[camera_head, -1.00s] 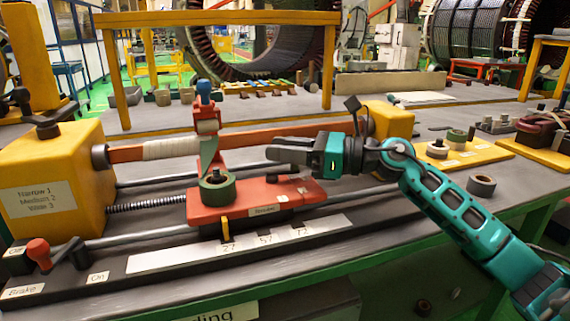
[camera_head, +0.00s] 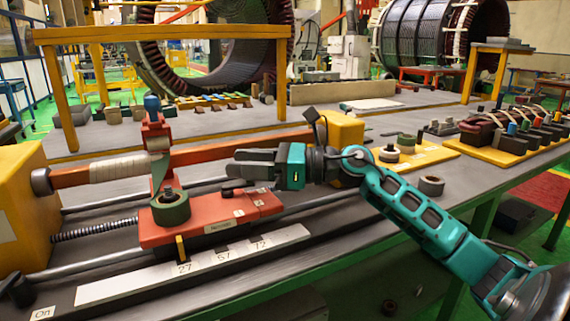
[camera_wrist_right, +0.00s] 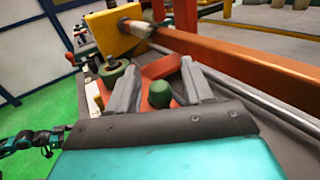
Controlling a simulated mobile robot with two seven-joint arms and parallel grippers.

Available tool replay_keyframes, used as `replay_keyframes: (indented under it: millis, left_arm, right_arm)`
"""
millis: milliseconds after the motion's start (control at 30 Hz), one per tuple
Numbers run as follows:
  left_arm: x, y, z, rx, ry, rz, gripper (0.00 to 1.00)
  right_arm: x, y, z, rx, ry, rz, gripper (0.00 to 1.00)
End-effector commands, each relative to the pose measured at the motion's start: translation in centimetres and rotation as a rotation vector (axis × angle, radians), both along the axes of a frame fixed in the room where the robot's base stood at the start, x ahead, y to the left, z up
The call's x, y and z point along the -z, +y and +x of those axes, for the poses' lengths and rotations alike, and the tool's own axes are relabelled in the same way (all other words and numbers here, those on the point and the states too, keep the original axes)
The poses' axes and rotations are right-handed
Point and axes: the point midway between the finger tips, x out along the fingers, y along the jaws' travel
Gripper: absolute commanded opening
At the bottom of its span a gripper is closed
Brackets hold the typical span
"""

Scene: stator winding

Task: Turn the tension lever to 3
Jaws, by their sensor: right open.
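The red carriage (camera_head: 165,235) sits on the rails of the winding bench. On its right part is a short dark lever (camera_head: 233,185) beside small square labels whose numbers I cannot read. My right gripper (camera_head: 238,163) is just above and behind this lever, pointing left, with its fingers apart. In the right wrist view, a dark green knob (camera_wrist_right: 159,94) shows between the two grey fingers of the right gripper (camera_wrist_right: 160,82). They look clear of it, but I cannot tell the depth. A teal arm part of mine shows at that view's left edge; its gripper is not discernible.
A red-orange bar (camera_head: 240,144) runs behind the carriage to a yellow block (camera_head: 340,135). A green ring (camera_head: 171,208) sits on the carriage's left. A white scale strip (camera_head: 125,283) lies in front. A yellow board (camera_head: 425,152) with rings is at right.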

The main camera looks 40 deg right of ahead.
Motion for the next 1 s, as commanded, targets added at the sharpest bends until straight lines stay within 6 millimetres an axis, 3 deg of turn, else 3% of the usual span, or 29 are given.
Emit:
replay_keyframes:
  millis: [600, 1000]
  left_arm:
    - [0.7, 0.1, 0.0, 0.002, 0.001, 0.004, 0.92]
    - [0.7, 0.2, 0.0, 0.007, 0.0, 0.009, 0.92]
  right_arm:
    - [0.0, -6.7, -6.8, 0.0, 0.0, 0.0, 0.51]
    - [0.0, -8.1, -8.2, -0.001, 0.0, -0.001, 0.51]
